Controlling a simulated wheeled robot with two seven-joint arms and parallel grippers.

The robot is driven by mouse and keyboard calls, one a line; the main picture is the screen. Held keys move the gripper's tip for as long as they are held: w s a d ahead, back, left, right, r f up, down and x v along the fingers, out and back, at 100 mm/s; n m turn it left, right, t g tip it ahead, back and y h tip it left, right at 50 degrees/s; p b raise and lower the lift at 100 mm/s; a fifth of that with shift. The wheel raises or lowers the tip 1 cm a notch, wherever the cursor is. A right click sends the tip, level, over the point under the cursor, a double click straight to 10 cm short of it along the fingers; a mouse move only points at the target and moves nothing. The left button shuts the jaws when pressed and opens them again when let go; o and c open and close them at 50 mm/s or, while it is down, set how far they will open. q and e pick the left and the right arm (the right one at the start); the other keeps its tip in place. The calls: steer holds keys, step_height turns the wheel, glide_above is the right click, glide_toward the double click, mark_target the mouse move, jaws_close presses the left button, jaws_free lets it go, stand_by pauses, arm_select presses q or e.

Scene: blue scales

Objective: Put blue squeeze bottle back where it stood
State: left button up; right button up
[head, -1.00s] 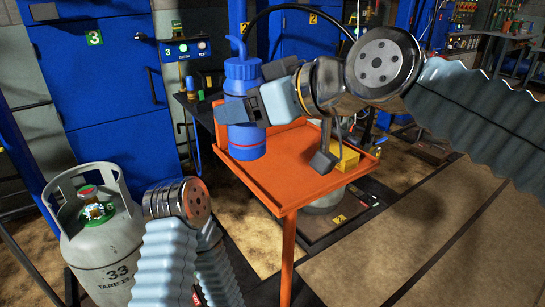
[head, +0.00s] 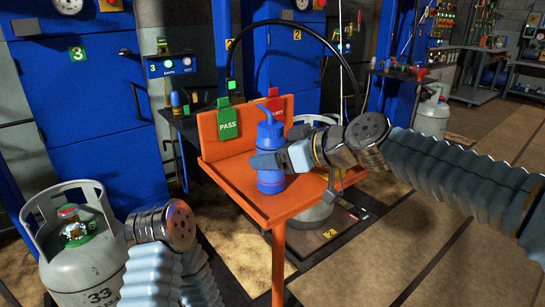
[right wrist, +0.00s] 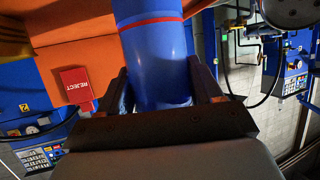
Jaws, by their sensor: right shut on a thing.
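The blue squeeze bottle (head: 271,180) is upright at the orange tray in the head view. Its pump-like top and spout point left. My right gripper (head: 268,161) is shut around the bottle's middle, its arm coming in from the right. In the right wrist view the bottle (right wrist: 153,50), with a red band, lies between the two fingers (right wrist: 160,92). I cannot tell whether the bottle's base touches the tray. My left gripper is out of view; only part of my left arm shows at lower left.
The orange tray (head: 228,178) has raised back edges with a green PASS sign (head: 228,124) and a red REJECT sign, also in the right wrist view (right wrist: 76,86). A grey gas cylinder (head: 85,265) stands at lower left. The tray's left part looks clear.

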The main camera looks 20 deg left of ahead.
steer(key=shift+r, duration=0.1)
steer(key=o, duration=1.4)
steer(key=shift+r, duration=0.1)
steer(key=b+v, duration=0.1)
steer(key=v, duration=1.1)
steer(key=shift+b, duration=0.3)
